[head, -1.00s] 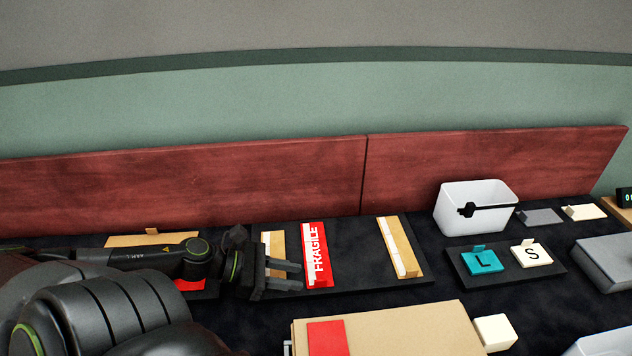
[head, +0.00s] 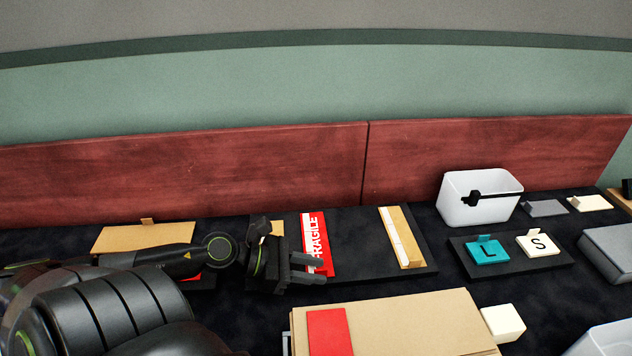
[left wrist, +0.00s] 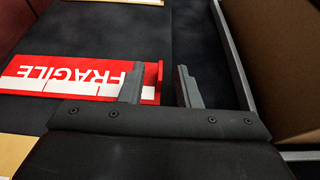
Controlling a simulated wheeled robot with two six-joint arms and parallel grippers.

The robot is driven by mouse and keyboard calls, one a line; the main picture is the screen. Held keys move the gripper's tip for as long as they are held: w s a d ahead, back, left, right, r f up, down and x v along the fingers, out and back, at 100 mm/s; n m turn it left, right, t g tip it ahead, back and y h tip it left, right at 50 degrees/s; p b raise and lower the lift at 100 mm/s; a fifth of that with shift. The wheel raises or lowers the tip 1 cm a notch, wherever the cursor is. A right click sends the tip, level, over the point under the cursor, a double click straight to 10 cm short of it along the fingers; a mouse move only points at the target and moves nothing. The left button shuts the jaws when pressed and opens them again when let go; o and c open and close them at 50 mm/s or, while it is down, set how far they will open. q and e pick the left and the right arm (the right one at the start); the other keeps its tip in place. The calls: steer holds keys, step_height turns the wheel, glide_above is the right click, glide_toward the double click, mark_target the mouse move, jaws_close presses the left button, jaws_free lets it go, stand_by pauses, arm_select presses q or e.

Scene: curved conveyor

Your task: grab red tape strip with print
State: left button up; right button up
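The red tape strip with white FRAGILE print (head: 312,232) lies on a dark tray beyond and beside my left gripper (head: 318,270) in the head view. The gripper covers part of its near end. In the left wrist view, the strip (left wrist: 60,72) runs in from the left, print upside down, with a small raised red tab (left wrist: 160,72) at its near end. The left gripper (left wrist: 158,85) is open, one finger in front of the strip and the other right of the tab. Nothing is clearly held. My right gripper is not in view.
A tan strip (head: 411,240) lies right on the same tray. A cardboard box (head: 410,325) with a plain red patch (head: 328,330) is close in front. Teal L (head: 487,252) and white S (head: 538,243) tiles and a white bin (head: 475,205) are at the right.

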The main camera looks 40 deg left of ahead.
arm_select(q)
steer(key=shift+c, duration=0.4)
jaws_close()
steer(key=shift+r, duration=0.1)
